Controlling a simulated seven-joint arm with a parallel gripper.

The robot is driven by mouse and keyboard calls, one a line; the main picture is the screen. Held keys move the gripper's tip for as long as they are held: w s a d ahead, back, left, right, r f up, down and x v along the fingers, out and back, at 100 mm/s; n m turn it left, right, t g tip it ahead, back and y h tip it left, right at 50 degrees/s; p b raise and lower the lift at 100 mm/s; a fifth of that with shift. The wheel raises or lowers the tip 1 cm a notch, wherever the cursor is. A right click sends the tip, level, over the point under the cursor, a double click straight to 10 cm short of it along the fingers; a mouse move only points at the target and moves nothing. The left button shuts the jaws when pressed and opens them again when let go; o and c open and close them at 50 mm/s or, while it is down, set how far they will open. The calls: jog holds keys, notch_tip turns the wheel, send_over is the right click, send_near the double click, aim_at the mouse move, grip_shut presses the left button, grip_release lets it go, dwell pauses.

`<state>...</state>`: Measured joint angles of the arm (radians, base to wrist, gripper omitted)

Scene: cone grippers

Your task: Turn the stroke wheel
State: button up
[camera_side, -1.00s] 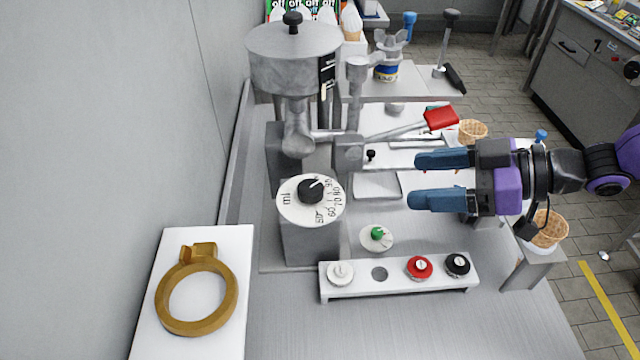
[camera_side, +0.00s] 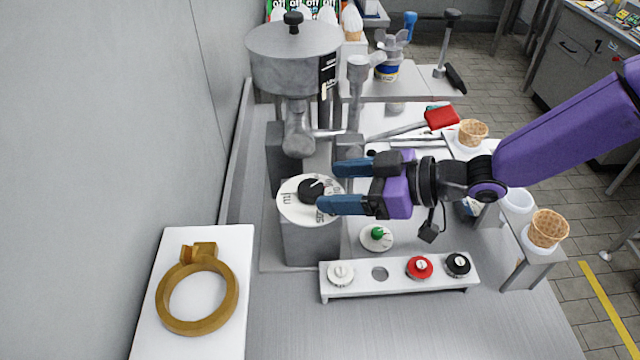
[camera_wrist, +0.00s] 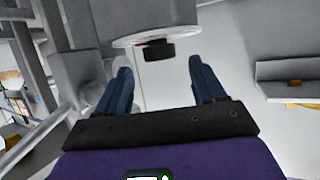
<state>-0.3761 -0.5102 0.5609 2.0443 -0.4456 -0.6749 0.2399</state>
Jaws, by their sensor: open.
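The stroke wheel (camera_side: 296,207) is a white disc with printed numbers and "ml", lying on top of a grey block (camera_side: 310,245). A black knob (camera_side: 311,190) with a white pointer line sits at its centre. My gripper (camera_side: 337,187) is open and empty at the right side of the wheel, its blue fingers pointing left. In the side view the near finger overlaps the wheel's right edge; I cannot tell whether it touches. In the wrist view the wheel (camera_wrist: 125,40) and knob (camera_wrist: 158,50) show ahead, beyond and between the fingertips (camera_wrist: 160,75).
A white rack (camera_side: 350,292) with white, red and black knobs stands in front. A green-knobbed disc (camera_side: 376,237) lies behind it. A grey hopper machine (camera_side: 295,65) rises behind the wheel. A brass ring (camera_side: 165,300) lies on a white board at left. Waffle cones (camera_side: 547,228) stand at right.

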aim_at(314, 187)
jog(key=shift+x, duration=2.05)
jog(key=c, duration=1.1)
